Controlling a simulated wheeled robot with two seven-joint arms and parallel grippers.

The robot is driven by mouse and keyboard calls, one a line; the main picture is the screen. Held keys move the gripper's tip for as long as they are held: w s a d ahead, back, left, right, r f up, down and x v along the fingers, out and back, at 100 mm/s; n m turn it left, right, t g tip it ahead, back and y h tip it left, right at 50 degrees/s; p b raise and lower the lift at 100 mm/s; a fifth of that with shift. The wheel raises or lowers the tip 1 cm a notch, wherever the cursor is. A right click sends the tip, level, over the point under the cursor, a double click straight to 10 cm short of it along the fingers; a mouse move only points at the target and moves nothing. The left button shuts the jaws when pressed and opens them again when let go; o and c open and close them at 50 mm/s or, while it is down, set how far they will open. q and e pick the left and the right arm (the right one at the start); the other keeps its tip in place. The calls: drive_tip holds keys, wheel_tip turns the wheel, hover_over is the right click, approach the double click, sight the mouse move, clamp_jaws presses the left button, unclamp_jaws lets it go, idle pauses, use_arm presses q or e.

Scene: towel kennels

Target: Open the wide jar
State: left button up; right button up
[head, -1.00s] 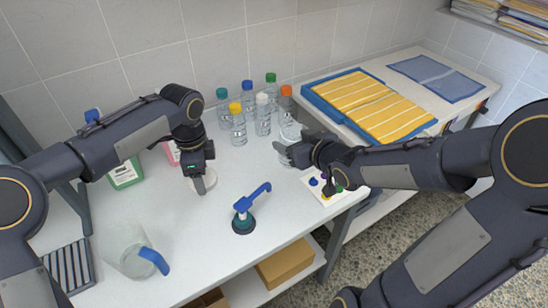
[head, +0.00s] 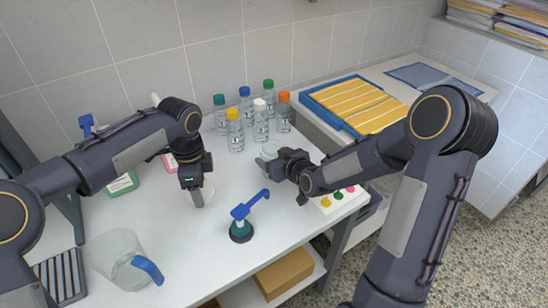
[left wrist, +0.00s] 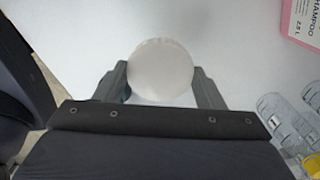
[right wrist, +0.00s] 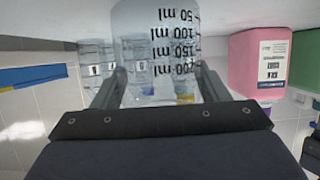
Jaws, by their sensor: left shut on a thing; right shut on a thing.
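My left gripper (head: 196,195) is shut on a smooth white round piece (left wrist: 161,72) that looks like a lid. In the head view the white piece (head: 207,192) is partly covered by the gripper; I cannot tell whether anything is under it. My right gripper (head: 276,166) is shut on a clear vessel with black millilitre marks (right wrist: 155,45). The right wrist view shows it between the fingers, with its marks upside down in that picture. In the head view the clear vessel (head: 267,157) is largely hidden by the hand.
Several bottles with coloured caps (head: 236,132) stand behind the grippers. A blue-handled teal dispenser (head: 241,222) and a clear jug (head: 118,250) stand at the front. A green container (head: 122,184) and pink bottle (right wrist: 257,62) are at the left. A card with coloured dots (head: 341,198) lies right.

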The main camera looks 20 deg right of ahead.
drive_tip(key=shift+f+b, duration=0.2)
drive_tip(key=shift+b, duration=0.1)
drive_tip(key=o, duration=1.9)
drive_tip(key=shift+r, duration=0.1)
drive_tip(key=shift+s+r+p, duration=0.1)
drive_tip(key=shift+r+p, duration=0.15)
drive_tip(key=shift+p, duration=0.15)
drive_tip(key=s+r+m+g+h, duration=0.15)
drive_tip(key=s+r, duration=0.25)
drive_tip(key=s, duration=0.6)
drive_tip(key=s+r+m+g, duration=0.1)
drive_tip(key=s+r+g, duration=0.2)
drive_tip(key=s, duration=0.7)
drive_tip(key=s+a+r+g+y, duration=0.1)
drive_tip(key=s+a+g+y, duration=0.2)
drive_tip(key=s, duration=0.9)
drive_tip(key=a+m, duration=0.1)
drive_tip(key=a, duration=0.2)
drive_tip(key=shift+a+r+p, duration=0.2)
drive_tip(key=shift+r+p, duration=0.1)
